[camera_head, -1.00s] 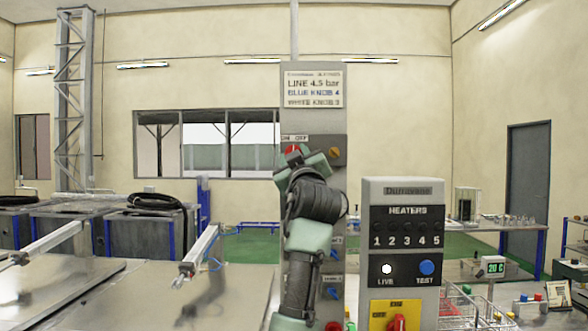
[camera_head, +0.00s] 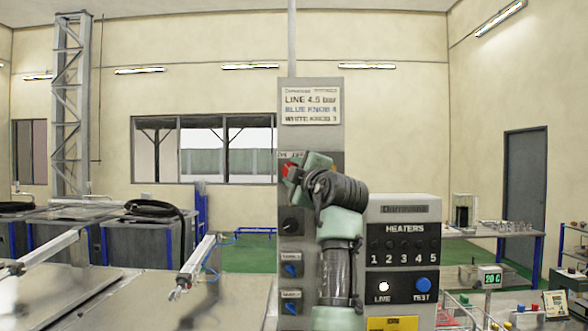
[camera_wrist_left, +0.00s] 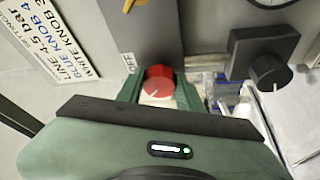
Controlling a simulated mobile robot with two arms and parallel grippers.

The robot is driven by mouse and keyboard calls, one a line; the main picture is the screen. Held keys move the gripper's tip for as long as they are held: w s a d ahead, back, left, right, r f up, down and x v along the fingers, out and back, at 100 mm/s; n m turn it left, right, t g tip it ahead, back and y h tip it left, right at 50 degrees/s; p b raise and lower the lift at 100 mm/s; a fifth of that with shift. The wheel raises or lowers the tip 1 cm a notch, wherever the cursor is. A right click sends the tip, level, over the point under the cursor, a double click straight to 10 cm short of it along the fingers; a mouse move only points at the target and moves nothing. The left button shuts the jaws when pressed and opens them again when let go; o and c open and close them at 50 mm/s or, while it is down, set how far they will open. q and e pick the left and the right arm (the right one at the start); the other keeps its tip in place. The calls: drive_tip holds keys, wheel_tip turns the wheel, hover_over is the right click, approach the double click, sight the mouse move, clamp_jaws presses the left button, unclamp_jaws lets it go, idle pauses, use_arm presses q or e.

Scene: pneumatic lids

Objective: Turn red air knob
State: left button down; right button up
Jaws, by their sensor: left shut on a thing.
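The red air knob (camera_head: 288,170) is on the upper part of a tall grey panel (camera_head: 310,140). It also shows in the left wrist view (camera_wrist_left: 158,76), with a white mark on its face. My left gripper (camera_head: 297,169) reaches it from the right and below. In the left wrist view its two green fingers are on either side of the knob, shut on it. The fingers hide part of the knob's sides. My right gripper is not in view.
A black knob (camera_head: 292,226) and blue knobs (camera_head: 292,270) are lower on the panel. A sign (camera_head: 311,106) reads line 4.5 bar. A grey heater box (camera_head: 403,250) stands close to the right of my arm. Metal lids (camera_head: 80,300) lie at the left.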

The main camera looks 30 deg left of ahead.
use_arm(q)
drive_tip(key=shift+n, duration=0.3)
drive_tip(key=c, duration=0.9)
unclamp_jaws()
drive_tip(key=shift+s, duration=0.1)
drive_tip(key=b+v, duration=0.4)
drive_tip(key=v, duration=0.3)
drive_tip(key=shift+s+d, duration=0.2)
drive_tip(key=shift+d, duration=0.05)
